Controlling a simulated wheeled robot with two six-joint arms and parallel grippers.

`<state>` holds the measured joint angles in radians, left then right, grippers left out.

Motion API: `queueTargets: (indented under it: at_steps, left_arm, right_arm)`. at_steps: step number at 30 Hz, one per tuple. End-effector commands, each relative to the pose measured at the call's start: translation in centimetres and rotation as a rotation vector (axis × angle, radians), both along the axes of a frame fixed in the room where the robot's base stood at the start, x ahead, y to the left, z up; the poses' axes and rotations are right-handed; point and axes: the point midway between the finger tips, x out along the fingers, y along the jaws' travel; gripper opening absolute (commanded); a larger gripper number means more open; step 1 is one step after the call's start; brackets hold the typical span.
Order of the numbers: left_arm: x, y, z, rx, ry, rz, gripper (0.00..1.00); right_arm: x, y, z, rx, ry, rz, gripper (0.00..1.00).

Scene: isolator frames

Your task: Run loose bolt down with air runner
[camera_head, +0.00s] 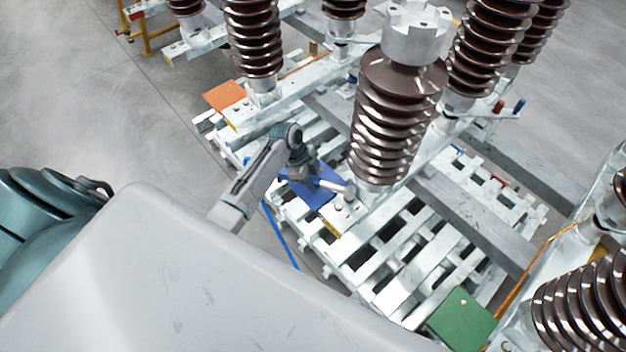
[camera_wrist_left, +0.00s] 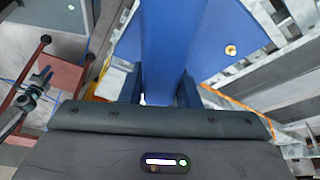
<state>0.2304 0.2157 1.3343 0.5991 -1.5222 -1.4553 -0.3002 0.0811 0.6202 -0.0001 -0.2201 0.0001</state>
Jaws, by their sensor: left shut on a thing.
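My left gripper (camera_head: 312,178) is beside the foot of the large central brown insulator (camera_head: 395,115), over a blue plate (camera_head: 318,196). In the wrist view its fingers (camera_wrist_left: 160,93) are shut on a blue tool body, which I take for the air runner (camera_wrist_left: 165,45). In the head view a pale cylinder (camera_head: 333,186) reaches from the gripper toward the insulator's base flange. Small bolt heads (camera_head: 348,207) show on that flange; I cannot tell which is loose, or whether the tool touches one.
White slatted pallets (camera_head: 405,285) carry the steel frames and several brown insulators. An orange plate (camera_head: 224,95) lies behind and a green plate (camera_head: 463,318) at the lower right. Grey floor (camera_head: 90,100) at left is clear.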

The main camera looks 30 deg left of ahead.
Motion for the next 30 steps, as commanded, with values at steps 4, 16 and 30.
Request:
queueTargets:
  at_steps: [4,16,30]
  left_arm:
    - [0.1,0.0,1.1,0.0,-0.002,0.0,0.0]
    - [0.1,0.0,4.0,-0.001,-0.002,0.0,0.0]
    - [0.1,0.0,6.9,-0.001,-0.005,0.0,0.0]
  right_arm:
    - [0.0,0.1,0.9,0.001,0.0,0.0,0.36]
    - [0.0,0.2,3.4,0.002,0.0,-0.001,0.36]
    - [0.0,0.2,3.9,0.002,0.0,-0.001,0.36]
